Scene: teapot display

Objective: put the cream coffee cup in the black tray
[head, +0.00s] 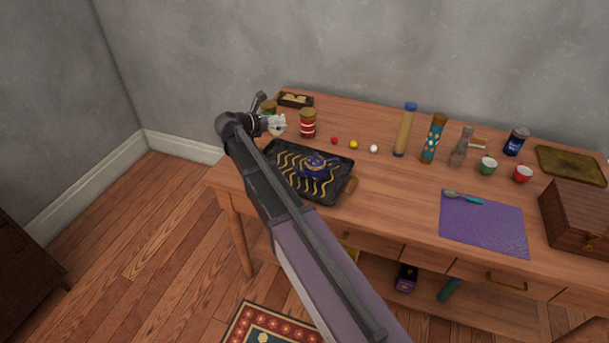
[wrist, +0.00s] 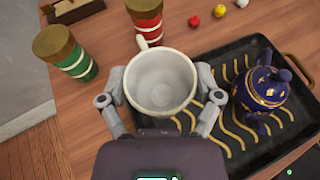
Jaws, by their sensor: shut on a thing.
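The cream coffee cup (wrist: 161,82) is between the two fingers of my gripper (wrist: 162,100), upright with its open mouth facing the wrist camera. It looks empty, and its handle points away from the camera. In the head view my gripper (head: 268,115) and the cup (head: 279,123) are at the left end of the table, by the tray's far left corner. The black tray (head: 340,188) has wavy gold lines and brown handles. In the wrist view the tray (wrist: 275,150) lies below and to the right of the cup. I cannot tell the cup's height above it.
A blue teapot (head: 317,166) stands in the tray's right part. Small red, yellow and white balls lie right of the red jar. The tray's left part is partly hidden by my arm.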

